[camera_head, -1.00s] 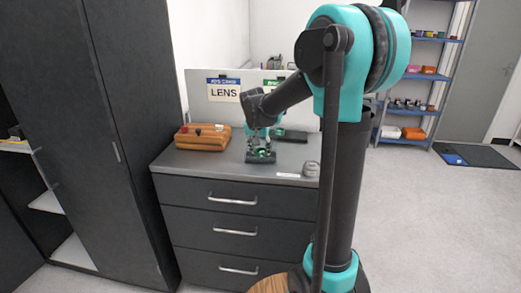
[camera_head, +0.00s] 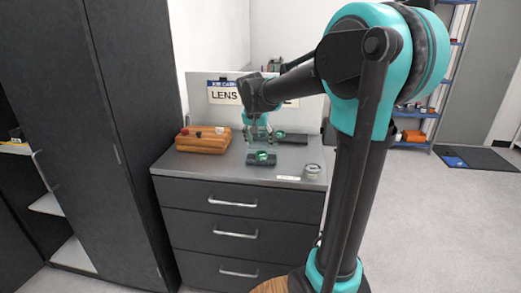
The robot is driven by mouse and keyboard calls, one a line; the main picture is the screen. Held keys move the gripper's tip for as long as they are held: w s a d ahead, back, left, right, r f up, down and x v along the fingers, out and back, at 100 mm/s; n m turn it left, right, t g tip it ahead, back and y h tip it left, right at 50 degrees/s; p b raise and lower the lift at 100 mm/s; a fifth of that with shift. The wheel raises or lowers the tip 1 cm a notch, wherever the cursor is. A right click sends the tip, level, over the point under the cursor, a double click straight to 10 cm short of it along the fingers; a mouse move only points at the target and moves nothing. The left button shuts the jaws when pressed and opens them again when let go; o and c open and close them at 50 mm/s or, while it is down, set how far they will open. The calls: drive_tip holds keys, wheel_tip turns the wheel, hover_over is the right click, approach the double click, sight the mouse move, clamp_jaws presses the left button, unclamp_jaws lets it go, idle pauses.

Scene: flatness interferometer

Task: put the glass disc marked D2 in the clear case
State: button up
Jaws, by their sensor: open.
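My gripper (camera_head: 258,138) is open. It hangs, pointing down, just above and behind a small dark holder (camera_head: 251,160) on the cabinet top. A green-tinted glass disc (camera_head: 262,155) sits on this holder. A second dark holder (camera_head: 297,139) lies farther back, with a greenish disc (camera_head: 280,134) at its left end, partly beside my gripper. Both discs are too small for me to read any mark, so I cannot tell which is D2. A small round clear container (camera_head: 312,171), possibly the clear case, stands at the front right of the top.
An orange-brown wooden box (camera_head: 203,141) with small knobs stands at the back left. A white label strip (camera_head: 287,178) lies near the front edge. A panel with a LENS sign (camera_head: 223,94) stands behind. A tall dark cabinet (camera_head: 120,120) is at the left. The front left top is clear.

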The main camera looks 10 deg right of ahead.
drive_tip(key=d+v, duration=0.1)
drive_tip(key=v, duration=0.4)
drive_tip(key=s+d+f+n+y, duration=0.1)
drive_tip(key=s+d+f+n, duration=0.1)
drive_tip(key=s+f, duration=0.9)
drive_tip(key=s+d+f+n, duration=0.2)
drive_tip(key=s+d+f, duration=0.1)
drive_tip(key=s+f, duration=0.9)
drive_tip(key=s, duration=0.2)
drive_tip(key=shift+s+n+y, duration=0.35)
drive_tip(key=shift+n+y, duration=0.05)
drive_tip(key=shift+d, duration=0.1)
drive_tip(key=shift+c, duration=0.5)
